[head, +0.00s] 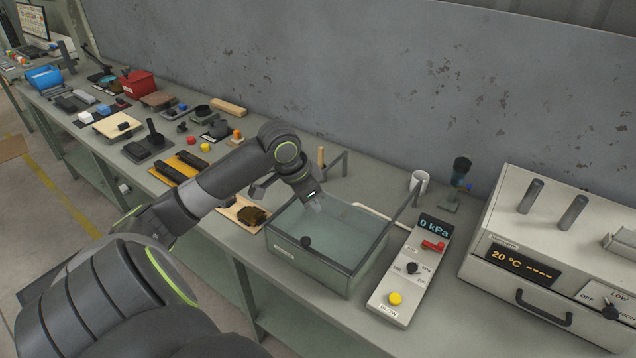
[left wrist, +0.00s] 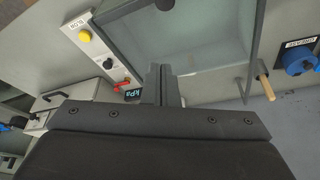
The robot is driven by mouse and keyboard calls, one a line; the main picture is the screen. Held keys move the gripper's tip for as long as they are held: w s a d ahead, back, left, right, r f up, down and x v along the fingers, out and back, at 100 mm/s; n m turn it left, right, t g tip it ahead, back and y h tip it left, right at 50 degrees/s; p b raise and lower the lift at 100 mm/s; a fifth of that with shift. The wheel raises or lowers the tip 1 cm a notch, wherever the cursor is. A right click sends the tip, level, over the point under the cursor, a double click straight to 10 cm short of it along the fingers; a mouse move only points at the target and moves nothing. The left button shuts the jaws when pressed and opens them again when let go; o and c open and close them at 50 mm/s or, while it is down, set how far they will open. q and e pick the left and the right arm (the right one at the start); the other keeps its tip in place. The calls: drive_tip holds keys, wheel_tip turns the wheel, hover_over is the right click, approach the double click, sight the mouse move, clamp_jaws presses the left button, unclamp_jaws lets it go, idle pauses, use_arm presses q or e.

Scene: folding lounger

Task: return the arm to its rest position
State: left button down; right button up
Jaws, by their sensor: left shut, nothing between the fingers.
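My left arm reaches in from the left in the head view. My left gripper (head: 314,200) hangs over the clear-walled water tank (head: 312,270), near its back left side, with its fingers pointing down. In the left wrist view the fingers (left wrist: 160,85) are together with nothing between them, and the tank (left wrist: 185,40) shows beyond them. Whether the fingertips touch the water cannot be told. My right gripper is in neither view.
A control panel (head: 396,285) reading 0 kPa stands right of the tank. A white oven-like unit (head: 500,262) showing 20 °C is at the far right. Small tools and blocks crowd the bench to the left.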

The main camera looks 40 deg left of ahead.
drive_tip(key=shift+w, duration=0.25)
